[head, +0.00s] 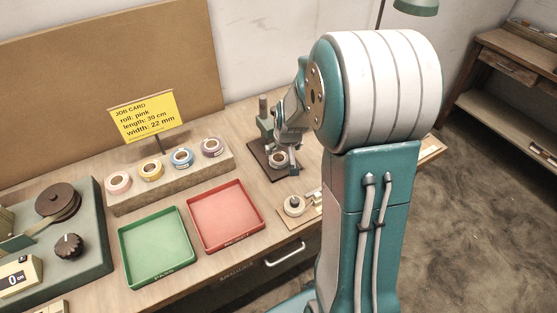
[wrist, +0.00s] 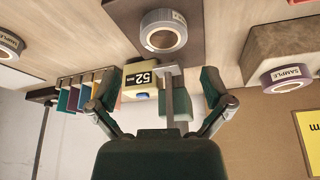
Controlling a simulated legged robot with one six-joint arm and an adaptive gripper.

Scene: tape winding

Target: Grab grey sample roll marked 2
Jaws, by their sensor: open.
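A grey roll (head: 278,158) with a dark brown core sits on the dark plate of a small stand. The wrist view shows this roll (wrist: 163,30) near the top, with a small label whose number I cannot read. In the head view my gripper (head: 284,140) is close to the stand and partly hidden.
Pink (head: 118,182), yellow (head: 151,169), blue (head: 182,157) and purple (head: 212,146) rolls sit on a raised block. Green (head: 157,247) and red (head: 226,216) trays lie in front. A yellow job card (head: 146,115) stands behind. A winder (head: 60,235) is at left.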

